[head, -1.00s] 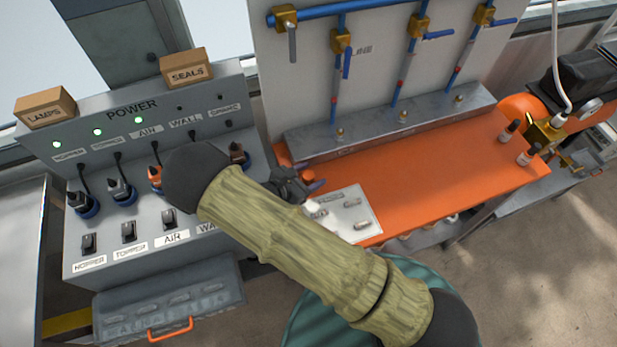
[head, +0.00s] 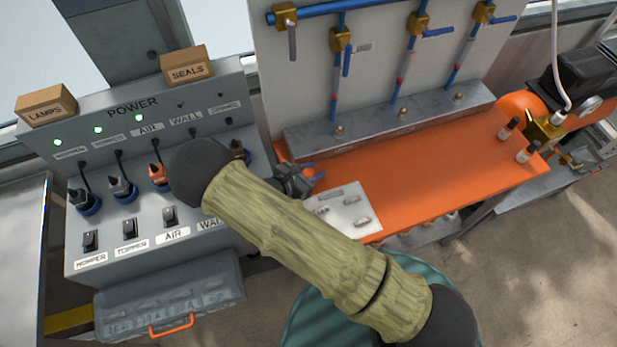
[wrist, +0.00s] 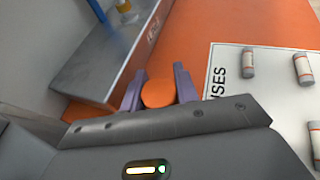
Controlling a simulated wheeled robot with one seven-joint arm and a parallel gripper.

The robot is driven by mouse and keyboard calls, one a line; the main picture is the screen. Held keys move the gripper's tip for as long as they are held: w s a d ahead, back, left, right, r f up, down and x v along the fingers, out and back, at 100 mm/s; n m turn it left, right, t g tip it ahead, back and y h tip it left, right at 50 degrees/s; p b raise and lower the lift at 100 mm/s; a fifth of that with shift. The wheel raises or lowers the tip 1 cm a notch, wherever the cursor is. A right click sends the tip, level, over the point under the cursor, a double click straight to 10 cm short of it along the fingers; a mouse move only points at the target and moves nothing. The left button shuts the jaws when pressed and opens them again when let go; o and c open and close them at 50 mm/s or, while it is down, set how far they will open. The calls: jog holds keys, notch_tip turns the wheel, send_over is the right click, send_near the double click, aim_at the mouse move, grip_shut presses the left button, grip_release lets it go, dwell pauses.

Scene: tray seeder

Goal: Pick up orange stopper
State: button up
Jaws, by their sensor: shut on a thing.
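The orange stopper (wrist: 158,93) shows its round top in the wrist view, between the two purple fingers of my gripper (wrist: 158,90). The fingers press it from both sides, so my gripper is shut on it. In the head view my gripper (head: 313,174) is just above the left end of the orange bench top (head: 430,170), beside the metal manifold block. The stopper is hard to make out there against the orange surface. I cannot tell whether its underside touches the bench.
A white card (head: 345,210) with several fuses lies right beside my gripper. The metal block (head: 390,122) with blue pipes stands behind. The grey power panel (head: 150,150) is at left. Two small bottles (head: 527,153) stand at the bench's right end; the bench middle is clear.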

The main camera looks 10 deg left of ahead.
aim_at(312, 169)
jog(key=shift+r, duration=0.1)
notch_tip(312, 169, up, 10)
jog(key=shift+f+b, duration=0.1)
jog(key=shift+b, duration=1)
notch_tip(312, 169, up, 6)
jog(key=p, duration=0.4)
jog(key=shift+f, duration=0.2)
